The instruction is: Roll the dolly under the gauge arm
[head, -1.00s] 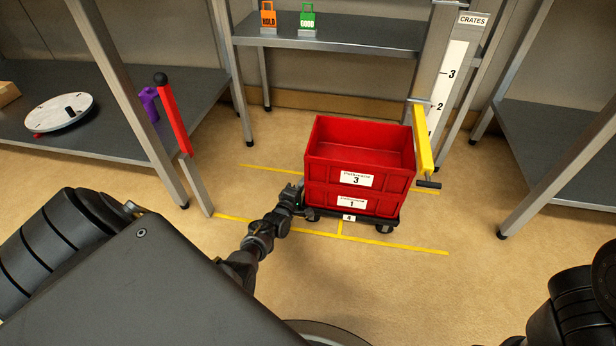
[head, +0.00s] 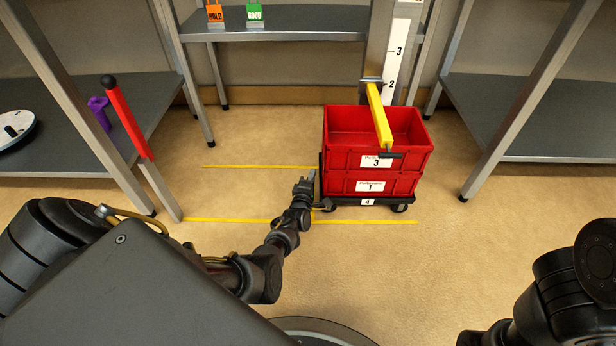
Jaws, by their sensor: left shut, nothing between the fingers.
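The black dolly (head: 385,207) stands on the floor and carries two stacked red crates, the upper marked 3 (head: 414,160) and the lower marked 1 (head: 405,185). The yellow gauge arm (head: 377,108) sticks out from its post toward me and crosses over the upper crate's open top. Its dark end handle (head: 392,155) shows in front of the crate's front rim. I cannot tell the gap between arm and crate. My left gripper (head: 309,181) is shut and empty at the left side of the dolly, close to or touching it. My right gripper is out of view.
A numbered scale (head: 397,62) is on the post. Shelf legs stand left (head: 121,155) and right (head: 492,142). A red lever (head: 128,122) rises at left. The floor in front is clear.

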